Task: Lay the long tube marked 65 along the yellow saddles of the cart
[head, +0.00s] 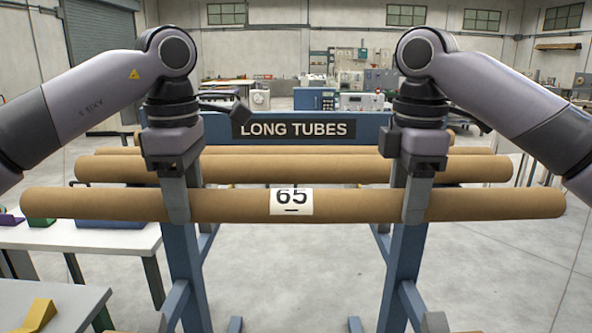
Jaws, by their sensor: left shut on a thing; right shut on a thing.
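The long brown tube marked 65 (350,206) lies level across the front of the head view, its white label facing me. My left gripper (177,205) is shut on it left of the label. My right gripper (416,205) is shut on it right of the label. Whether the tube still touches the rack's supports is hidden. A yellow wedge-shaped block (33,314) shows at the lower left on a pale top. Small dull yellow bits show at the bottom edge, too cut off to tell as saddles of the cart.
The blue rack (377,125) with a LONG TUBES sign stands ahead. Another long brown tube (300,169) lies behind the marked one, with more behind it. A white table (100,243) with small coloured items stands at the left. The floor at the right is clear.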

